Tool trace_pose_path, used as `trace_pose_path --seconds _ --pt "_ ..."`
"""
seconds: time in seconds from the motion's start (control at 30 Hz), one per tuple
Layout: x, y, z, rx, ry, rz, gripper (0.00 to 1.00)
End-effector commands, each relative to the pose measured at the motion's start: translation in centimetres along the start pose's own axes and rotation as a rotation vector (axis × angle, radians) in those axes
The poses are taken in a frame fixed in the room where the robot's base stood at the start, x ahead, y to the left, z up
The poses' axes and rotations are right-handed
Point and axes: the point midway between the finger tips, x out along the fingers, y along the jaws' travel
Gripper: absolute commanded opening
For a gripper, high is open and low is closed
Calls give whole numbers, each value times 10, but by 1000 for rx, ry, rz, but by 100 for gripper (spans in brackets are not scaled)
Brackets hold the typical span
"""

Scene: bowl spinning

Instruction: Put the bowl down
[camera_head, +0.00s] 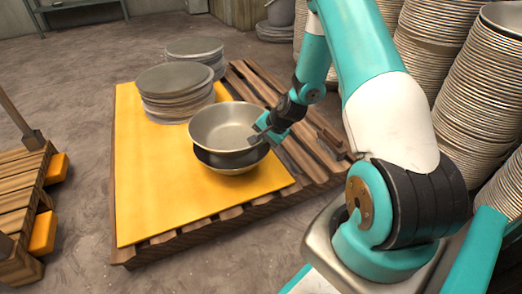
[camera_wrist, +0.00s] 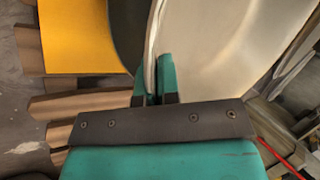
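A light metal bowl (camera_head: 226,126) is held at its right rim by my gripper (camera_head: 260,133) in the head view. In the wrist view, the two fingers of my gripper (camera_wrist: 155,84) close on the rim of the bowl (camera_wrist: 205,45), whose pale side fills the upper right. Directly below it is a second, darker bowl (camera_head: 232,160) on the yellow sheet (camera_head: 150,190) of the pallet. The held bowl sits over the darker one; whether they touch I cannot tell. The dark bowl's inside is mostly hidden.
Tall stacks of bowls (camera_head: 440,40) stand at the right. A wooden pallet with orange blocks (camera_head: 42,235) is at the left. The sheet's front left is clear.

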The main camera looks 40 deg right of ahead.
Motion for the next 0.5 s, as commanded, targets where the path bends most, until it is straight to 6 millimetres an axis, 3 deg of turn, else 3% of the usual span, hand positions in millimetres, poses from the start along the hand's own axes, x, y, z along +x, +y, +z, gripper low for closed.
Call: trace_pose_path --seconds 0.03,0.13,0.5 --pt "12 7 0 0 0 -2 0" --pt "24 14 0 0 1 -3 0" --pt "26 15 0 -1 1 -3 0"
